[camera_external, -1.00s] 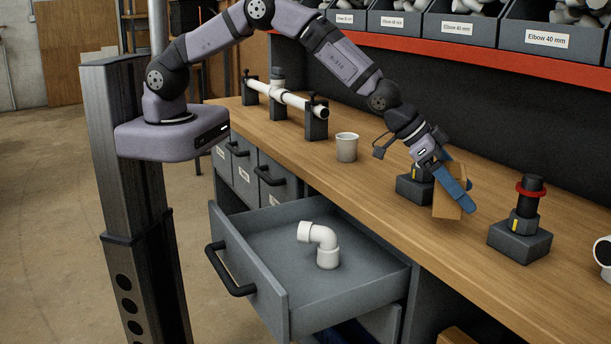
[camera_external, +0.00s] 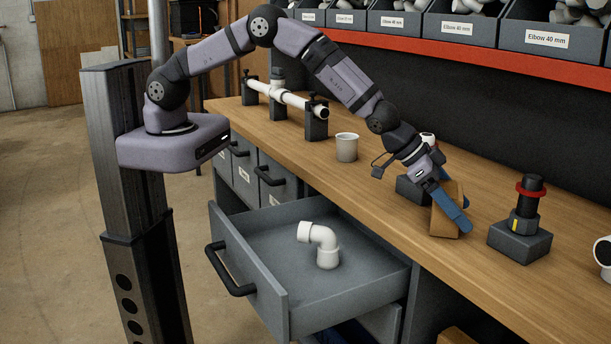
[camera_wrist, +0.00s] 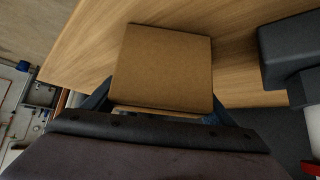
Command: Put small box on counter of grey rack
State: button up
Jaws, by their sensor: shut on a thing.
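A small brown cardboard box (camera_external: 444,221) is held between the blue fingers of my gripper (camera_external: 455,212), over the wooden counter (camera_external: 400,206). Its lower edge appears at or very close to the counter top, near the front edge; I cannot tell whether it touches. In the wrist view the box (camera_wrist: 163,68) fills the upper middle, with the blue fingers on either side of it. My gripper is shut on the box. The counter tops a grey unit with drawers.
A grey block with a dark post and red ring (camera_external: 520,240) stands right of the box. Another grey block (camera_external: 410,190) is close behind it. A grey cup (camera_external: 347,147) stands left. An open drawer (camera_external: 263,260) holds a white elbow pipe (camera_external: 324,243).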

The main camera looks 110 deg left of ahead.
jog(key=o, duration=1.4)
jog(key=shift+f, duration=0.1)
jog(key=shift+o, duration=0.2)
jog(key=shift+r, duration=0.2)
jog(key=shift+b+v, duration=0.4)
jog(key=shift+v, duration=0.4)
jog(key=b+v, duration=0.1)
jog(key=v, duration=0.9)
jog(key=shift+s+r, duration=0.1)
jog(key=shift+s, duration=0.15)
